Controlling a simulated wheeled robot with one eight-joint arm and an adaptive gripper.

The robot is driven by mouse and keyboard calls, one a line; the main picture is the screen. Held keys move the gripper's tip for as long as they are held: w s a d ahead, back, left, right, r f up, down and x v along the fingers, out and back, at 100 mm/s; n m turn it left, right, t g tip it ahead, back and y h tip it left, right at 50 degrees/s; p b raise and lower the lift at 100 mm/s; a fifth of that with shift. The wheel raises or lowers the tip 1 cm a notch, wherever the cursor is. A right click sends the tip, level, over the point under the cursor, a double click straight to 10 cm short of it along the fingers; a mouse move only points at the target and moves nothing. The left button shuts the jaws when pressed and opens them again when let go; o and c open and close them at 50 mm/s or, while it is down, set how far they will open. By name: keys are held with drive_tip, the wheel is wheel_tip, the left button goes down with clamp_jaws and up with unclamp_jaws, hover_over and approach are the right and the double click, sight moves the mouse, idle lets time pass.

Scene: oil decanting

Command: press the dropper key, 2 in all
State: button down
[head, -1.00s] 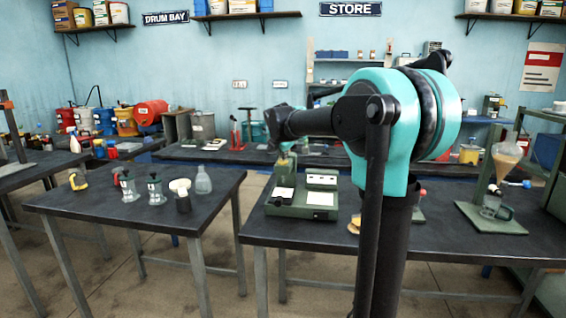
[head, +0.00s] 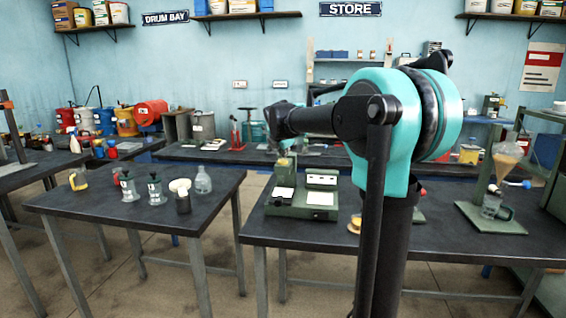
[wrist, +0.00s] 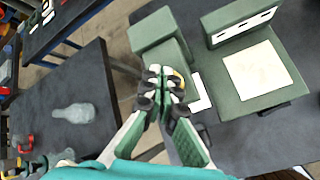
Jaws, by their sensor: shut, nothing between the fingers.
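The green bench device (head: 300,213) stands on the near table in the head view, with white panels on its top and a taller block at its left. In the wrist view the same device (wrist: 216,80) fills the upper right, with a square white plate (wrist: 254,70) on top. My gripper (wrist: 170,88) is shut and empty, its black fingertips together over the device's left part. A small yellow piece shows right beside the fingertips. I cannot make out the dropper key for certain; the fingertips hide part of that area. Whether they touch the device I cannot tell.
The flask also shows in the wrist view (wrist: 75,112). A funnel stand (head: 484,215) stands at the right. A floor gap separates the two tables.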

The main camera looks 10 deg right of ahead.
sight(283, 161)
drive_tip(key=shift+r, duration=0.25)
drive_tip(key=shift+r, duration=2.5)
drive_tip(key=s+d+f+m+g, duration=0.1)
drive_tip(key=s+f+m, duration=0.3)
drive_tip(key=s+f, duration=0.2)
drive_tip(key=s+d+f+m+g, duration=0.1)
drive_tip(key=s+d+f+m, duration=0.1)
drive_tip(key=s+f+m, duration=0.3)
drive_tip(key=s+d+f+m, duration=0.1)
drive_tip(key=s+f+m, duration=0.3)
drive_tip(key=s+f, duration=0.5)
drive_tip(key=shift+d+f+m+g+y, duration=0.15)
drive_tip(key=shift+f+m+g+y, duration=0.15)
drive_tip(key=shift+f+g+y, duration=0.1)
drive_tip(key=s+f+m+g, duration=0.1)
drive_tip(key=s+f+m, duration=0.4)
drive_tip(key=s, duration=0.5)
drive_tip(key=s+f+m+g+y, duration=0.1)
drive_tip(key=s+f+m, duration=0.5)
drive_tip(key=s+f, duration=0.4)
drive_tip(key=shift+s+f, duration=0.25)
drive_tip(key=shift+s, duration=0.2)
